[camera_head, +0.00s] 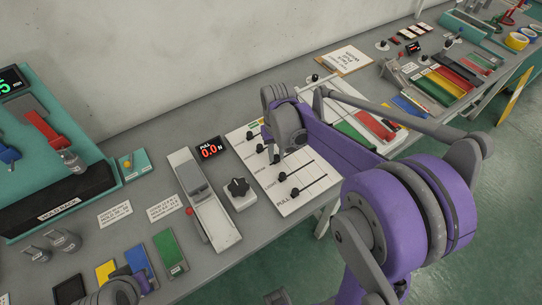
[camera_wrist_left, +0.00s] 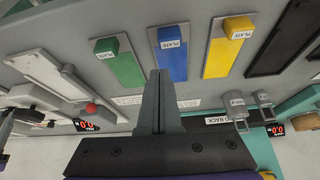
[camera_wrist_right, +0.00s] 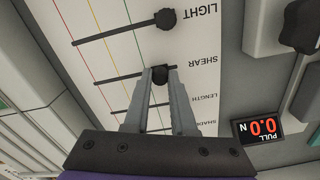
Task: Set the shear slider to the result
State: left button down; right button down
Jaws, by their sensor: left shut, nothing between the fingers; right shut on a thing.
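The white slider panel (camera_head: 309,205) lies on the bench in the head view. In the right wrist view, the panel has black slots labelled LIGHT, SHEAR, LENGTH and SHADE, crossed by thin coloured lines. My right gripper (camera_wrist_right: 160,75) is shut on the black shear slider knob (camera_wrist_right: 160,85), near the labelled end of its slot. The light slider knob (camera_wrist_right: 165,18) sits at the labelled end of its own slot. In the head view, my right wrist hides part of the panel. My left gripper (camera_wrist_left: 158,75) is shut and empty, above the bench near the coloured plates.
A red pull display (camera_head: 209,149) reads 0.0 N beside the panel. A black star knob (camera_head: 238,187) and a grey pull rig (camera_head: 200,200) stand to its left. Green, blue (camera_wrist_left: 172,55) and yellow plates lie near my left gripper.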

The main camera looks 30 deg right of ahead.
jog(key=shift+d, duration=1.05)
jog(key=c, duration=0.7)
grip_release()
jog(key=shift+a, duration=0.1)
notch_tip(320, 180, up, 11)
jog(key=shift+f+p, duration=0.1)
jog(key=shift+p, duration=0.2)
jog(key=s+a+f+n+t, duration=0.1)
jog(key=s+a+f+t, duration=0.1)
jog(key=s, duration=0.3)
jog(key=s+a+f+n+t, duration=0.1)
jog(key=s+a+f, duration=0.2)
jog(key=s+a, duration=0.2)
jog(key=s+a+f+t, duration=0.2)
jog(key=s+a+f, duration=0.1)
jog(key=s, duration=0.2)
jog(key=shift+s+a+n+t, duration=0.1)
jog(key=shift+a+n+t, duration=0.2)
jog(key=shift+a+n, duration=0.1)
